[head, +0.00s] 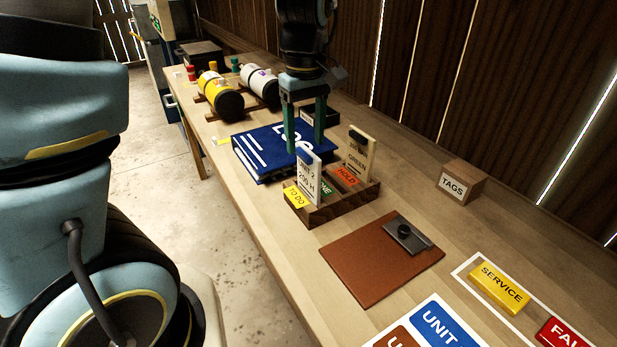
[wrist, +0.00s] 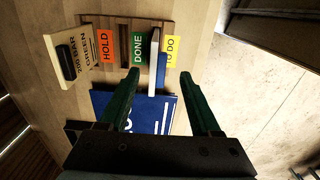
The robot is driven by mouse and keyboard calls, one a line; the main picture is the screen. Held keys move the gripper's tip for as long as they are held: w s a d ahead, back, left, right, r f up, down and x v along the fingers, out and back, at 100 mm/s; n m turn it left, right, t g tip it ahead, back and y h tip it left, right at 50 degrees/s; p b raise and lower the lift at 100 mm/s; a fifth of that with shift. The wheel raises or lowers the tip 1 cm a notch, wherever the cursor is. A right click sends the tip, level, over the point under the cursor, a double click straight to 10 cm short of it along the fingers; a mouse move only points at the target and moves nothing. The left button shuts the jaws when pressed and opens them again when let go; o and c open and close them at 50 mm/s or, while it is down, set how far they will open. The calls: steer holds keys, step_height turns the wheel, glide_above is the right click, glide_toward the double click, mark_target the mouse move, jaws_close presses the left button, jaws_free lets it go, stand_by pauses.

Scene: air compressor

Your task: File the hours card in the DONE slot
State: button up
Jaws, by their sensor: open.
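The white hours card (head: 308,182), marked 200 H with a dark block at its top, stands upright in the wooden rack (head: 328,212), beside the yellow TO DO label (head: 294,197). The green DONE label (head: 326,188) is at the middle of the rack, with no card seen standing between it and the HOLD label (head: 345,175). My gripper (head: 305,146) is open and empty, pointing down just above the hours card. In the wrist view, the card (wrist: 153,62) shows edge-on between the open fingertips (wrist: 160,75), with no visible contact.
A cream card (head: 358,155) marked GREEN stands at the rack's HOLD end. A blue log book (head: 262,150) lies close behind the rack. A brown clipboard (head: 375,262) lies in front. A TAGS block (head: 460,182) stands to the right, with bare bench between.

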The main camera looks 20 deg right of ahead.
mark_target(306, 153)
step_height(306, 153, down, 5)
steer(key=shift+w+d+p, duration=0.1)
steer(key=shift+d+p, duration=0.05)
steer(key=shift+p, duration=0.4)
jaws_close()
stand_by(0.5)
